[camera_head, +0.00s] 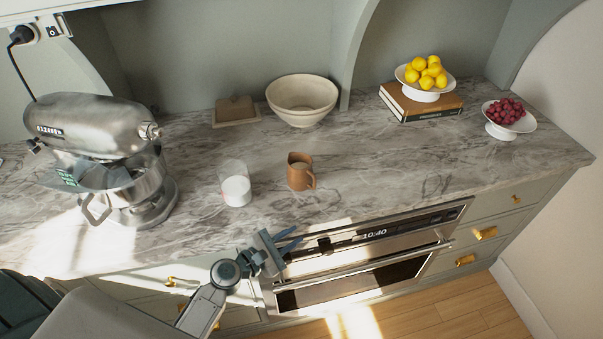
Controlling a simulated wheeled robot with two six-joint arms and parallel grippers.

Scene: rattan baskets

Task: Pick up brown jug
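The brown jug (300,171) stands upright on the marble counter, near its front edge, in the middle of the head view. Its handle is at its lower right side. My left gripper (291,239) is in front of the counter edge, below the jug in the picture and apart from it. Its two fingers look parted, with nothing between them. My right gripper is not in view.
A glass with white contents (235,184) stands left of the jug. A stand mixer (95,125) is at the left. Fruit bowls (425,92) and books are at the right. An oven (365,270) is below.

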